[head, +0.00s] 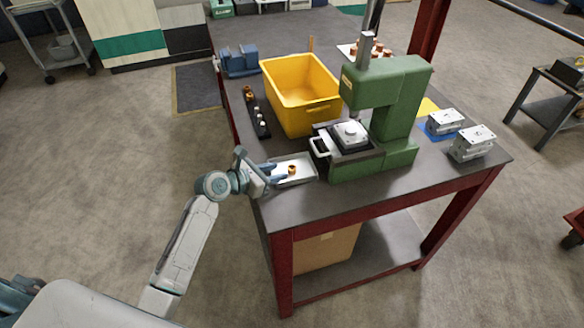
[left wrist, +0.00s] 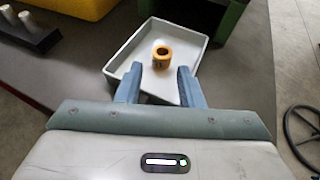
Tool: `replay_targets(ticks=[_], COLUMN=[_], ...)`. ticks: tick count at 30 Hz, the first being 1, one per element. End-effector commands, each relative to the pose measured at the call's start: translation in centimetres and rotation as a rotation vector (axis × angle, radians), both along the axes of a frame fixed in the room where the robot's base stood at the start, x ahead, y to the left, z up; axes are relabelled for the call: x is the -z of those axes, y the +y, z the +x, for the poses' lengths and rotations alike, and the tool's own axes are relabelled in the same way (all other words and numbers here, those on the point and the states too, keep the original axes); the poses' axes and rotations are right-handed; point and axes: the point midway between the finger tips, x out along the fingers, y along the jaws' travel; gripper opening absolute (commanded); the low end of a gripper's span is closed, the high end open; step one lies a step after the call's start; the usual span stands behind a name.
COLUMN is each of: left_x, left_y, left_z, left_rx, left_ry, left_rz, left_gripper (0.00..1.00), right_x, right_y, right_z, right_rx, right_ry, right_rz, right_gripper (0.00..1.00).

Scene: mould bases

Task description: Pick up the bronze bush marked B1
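A bronze bush (head: 292,170) stands upright in a shallow light-grey tray (head: 306,179) at the near left of the bench. In the left wrist view the bush (left wrist: 161,50) sits in the tray (left wrist: 208,36), its round hole facing up. A mark on its side is too small to read surely. My left gripper (head: 280,174) is open and empty, its fingers over the tray's near edge. In the left wrist view the bush is just beyond and between the fingertips (left wrist: 158,74), with no finger seen touching it. My right gripper is in neither view.
A green press (head: 390,95) stands right of the tray, with a yellow bin (head: 330,108) behind. A dark rack (head: 262,125) with several small parts lies left of the bin. Metal blocks (head: 472,143) stand at the right. The bench front is clear.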

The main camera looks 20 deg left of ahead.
Motion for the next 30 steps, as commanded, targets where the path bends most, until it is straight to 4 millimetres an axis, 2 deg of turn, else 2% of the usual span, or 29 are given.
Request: replay_targets(ticks=[7, 10, 20, 25, 26, 30], left_x=[0.4, 1.2, 1.6, 1.6, 1.6, 1.6], left_y=[-2.2, -2.7, -3.1, -3.1, -3.1, -3.1], left_z=[2.5, 3.4, 3.9, 3.9, 3.9, 3.9], left_rx=[0.001, 0.000, -0.001, -0.001, -0.001, 0.000], left_ry=[0.000, 0.001, -0.001, -0.001, -0.001, -0.001], left_rz=[-0.004, -0.001, 0.001, 0.001, 0.001, 0.002], left_gripper=[0.34, 0.34, 0.34, 0.03, 0.00, 0.00], right_x=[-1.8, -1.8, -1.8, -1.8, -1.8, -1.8], right_y=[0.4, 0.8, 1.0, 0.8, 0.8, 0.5], right_z=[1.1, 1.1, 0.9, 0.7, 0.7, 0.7], right_rx=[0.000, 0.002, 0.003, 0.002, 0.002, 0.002], right_ry=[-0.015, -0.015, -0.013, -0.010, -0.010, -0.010], right_rz=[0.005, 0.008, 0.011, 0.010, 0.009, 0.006], right_gripper=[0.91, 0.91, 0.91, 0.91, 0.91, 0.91])
